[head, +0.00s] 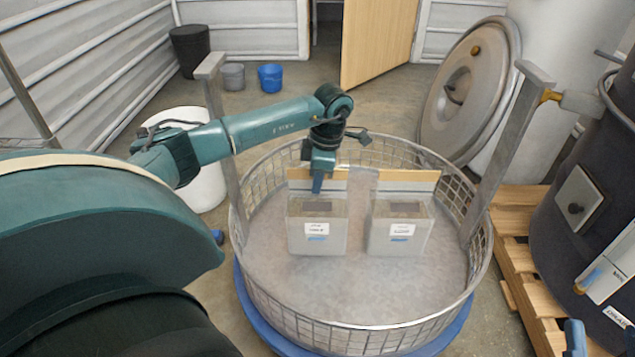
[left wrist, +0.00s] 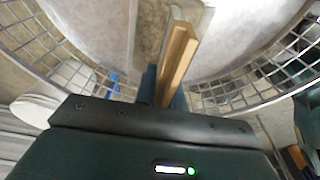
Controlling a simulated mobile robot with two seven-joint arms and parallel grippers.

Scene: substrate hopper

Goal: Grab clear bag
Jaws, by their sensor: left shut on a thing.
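Two pale grey bag-like packs stand upright side by side in a round wire basket (head: 300,322): a left pack (head: 330,240) and a right pack (head: 412,245). Each has a white label, too small to read surely, a brown patch on top and a tan strip behind it. I cannot tell which is the clear bag. My left gripper (head: 319,185) points down at the left pack's tan strip and is shut on it. The left wrist view shows the tan strip (left wrist: 176,65) between the fingers.
Two grey posts rise at the basket's sides, the left post (head: 226,150) close to my arm. A round metal lid (head: 462,95) leans behind right. A dark drum (head: 590,150) stands on a wooden pallet (head: 512,232) at right. The basket's front floor is clear.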

